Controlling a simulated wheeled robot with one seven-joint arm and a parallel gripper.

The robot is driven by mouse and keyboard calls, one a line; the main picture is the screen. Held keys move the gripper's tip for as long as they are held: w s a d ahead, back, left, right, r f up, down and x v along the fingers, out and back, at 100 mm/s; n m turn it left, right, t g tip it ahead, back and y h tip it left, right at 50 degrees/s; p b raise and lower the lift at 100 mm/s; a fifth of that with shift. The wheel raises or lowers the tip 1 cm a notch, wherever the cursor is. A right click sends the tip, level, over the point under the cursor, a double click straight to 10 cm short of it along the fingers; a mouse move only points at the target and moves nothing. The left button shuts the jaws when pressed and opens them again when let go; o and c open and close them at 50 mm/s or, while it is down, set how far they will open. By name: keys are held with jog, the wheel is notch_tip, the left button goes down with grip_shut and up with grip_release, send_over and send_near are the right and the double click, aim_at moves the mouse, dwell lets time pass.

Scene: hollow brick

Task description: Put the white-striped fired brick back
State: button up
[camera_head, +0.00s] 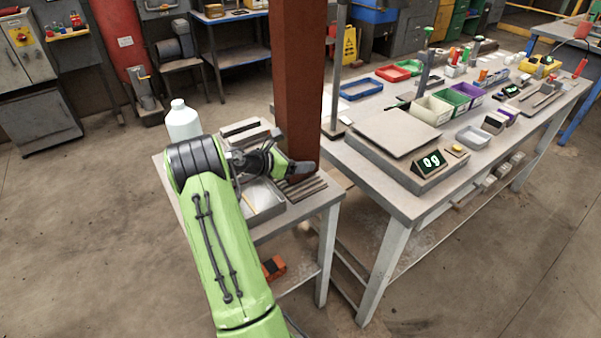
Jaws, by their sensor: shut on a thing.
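My gripper (297,168) is at the end of my green arm, low over the right part of a small grey table (325,201). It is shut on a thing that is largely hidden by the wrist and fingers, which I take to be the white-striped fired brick. I cannot make out its white stripes. Dark slotted strips (306,189) lie on the table just below and right of the gripper. More dark strips (240,128) lie at the table's back. A grey tray (266,201) is partly hidden behind my arm.
A tall red-brown column (299,80) rises directly behind my gripper. A pale bottle (183,121) stands at the table's back left. The long workbench at right carries a flat plate (398,131), a display reading 09 (431,162) and several bins. An orange object (273,267) lies below the small table.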

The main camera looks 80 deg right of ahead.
notch_tip(320, 180, down, 3)
jog(key=shift+r+b, duration=0.1)
jog(key=shift+b, duration=0.3)
jog(key=shift+r, duration=0.15)
